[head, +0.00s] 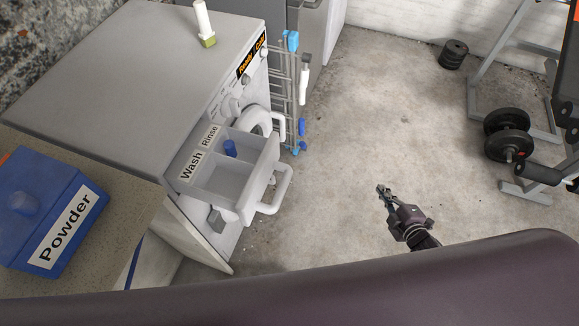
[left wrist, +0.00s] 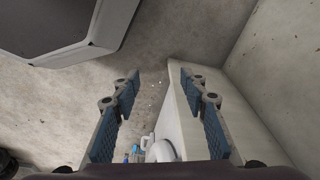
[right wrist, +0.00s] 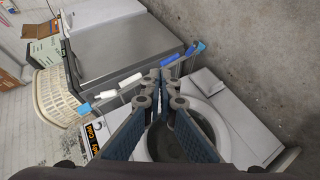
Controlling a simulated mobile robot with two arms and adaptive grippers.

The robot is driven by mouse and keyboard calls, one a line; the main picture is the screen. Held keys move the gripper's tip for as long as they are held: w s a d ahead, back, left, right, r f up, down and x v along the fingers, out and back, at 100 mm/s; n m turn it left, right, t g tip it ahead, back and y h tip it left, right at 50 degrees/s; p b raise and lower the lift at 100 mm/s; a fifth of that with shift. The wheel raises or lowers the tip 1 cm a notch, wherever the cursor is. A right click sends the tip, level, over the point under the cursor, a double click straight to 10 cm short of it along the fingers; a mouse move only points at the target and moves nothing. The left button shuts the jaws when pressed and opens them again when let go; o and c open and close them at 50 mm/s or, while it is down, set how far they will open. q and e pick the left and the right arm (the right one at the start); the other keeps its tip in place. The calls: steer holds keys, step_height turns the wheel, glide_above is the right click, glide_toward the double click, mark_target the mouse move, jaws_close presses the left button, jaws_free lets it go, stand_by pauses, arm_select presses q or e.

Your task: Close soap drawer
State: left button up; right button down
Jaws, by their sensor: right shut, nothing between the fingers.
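The soap drawer (head: 232,178) is pulled out from the front of the white washing machine (head: 150,60) in the head view. It has Wash and Rinse labels, a small blue piece (head: 230,148) inside, and a white handle (head: 275,190) on its front. My right gripper (head: 383,190) is shut and empty, over the floor to the right of the drawer and apart from it. In the right wrist view its closed fingers (right wrist: 160,76) show in front of the machine's round door (right wrist: 190,135). My left gripper (left wrist: 152,76) is open and empty, outside the head view.
A blue Powder box (head: 45,215) stands on the counter at left. A white bottle (head: 203,22) stands on the machine. A drying rack (head: 285,85) is beyond the drawer. Dumbbells (head: 507,135) and a weight frame are at right. The floor between is clear.

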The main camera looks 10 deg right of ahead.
steer(key=w+a+r+n+t+y+b, duration=0.2)
steer(key=w+r+n+y+b, duration=0.15)
steer(key=r+n, duration=0.3)
steer(key=w+a+r+n+t+y+b, duration=0.2)
steer(key=w+r+n+y+b, duration=0.15)
steer(key=r+n, duration=0.3)
steer(key=s+a+r+n+g+y+b, duration=0.25)
steer(key=a+r+n+y+b, duration=0.35)
steer(key=n, duration=0.3)
arm_select(q)
steer(key=w+r+t+b, duration=0.1)
steer(key=w+r+b, duration=0.3)
steer(key=w+r, duration=0.3)
arm_select(e)
steer(key=n+g+y+p, duration=0.2)
steer(key=n+g, duration=0.4)
steer(key=n, duration=0.5)
glide_toward(279, 147)
steer(key=x, duration=0.6)
arm_select(q)
steer(key=shift+s+d+f, duration=0.2)
steer(key=shift+f, duration=0.85)
steer(key=shift+s+d+f, duration=0.15)
steer(key=shift+f, duration=0.85)
arm_select(e)
steer(key=shift+w+a, duration=0.2)
steer(key=shift+a, duration=0.35)
